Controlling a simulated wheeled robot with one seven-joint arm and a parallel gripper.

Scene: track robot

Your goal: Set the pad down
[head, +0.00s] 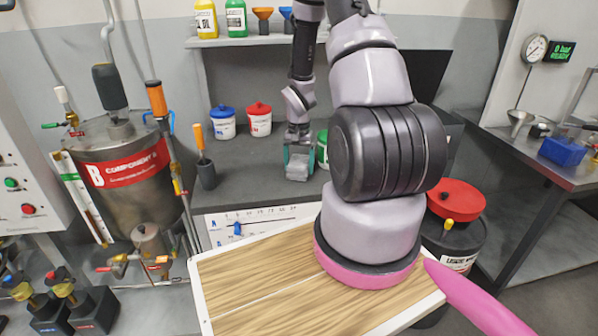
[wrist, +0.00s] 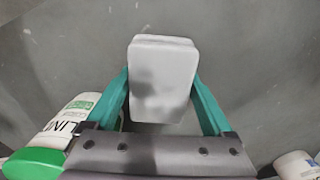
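The pad (wrist: 162,70) is a pale grey-white block with rounded corners in the wrist view. My gripper (wrist: 162,88) has teal fingers, one against each side of the pad, and appears shut on it. In the head view, my gripper (head: 299,160) points down over the grey bench (head: 260,185), below the shelf.
A green-lidded white tub (wrist: 68,125) is close to my gripper's left in the wrist view. Red-lidded (head: 259,118) and blue-lidded (head: 223,121) tubs stand left of my gripper in the head view. The bench in front of the pad looks clear.

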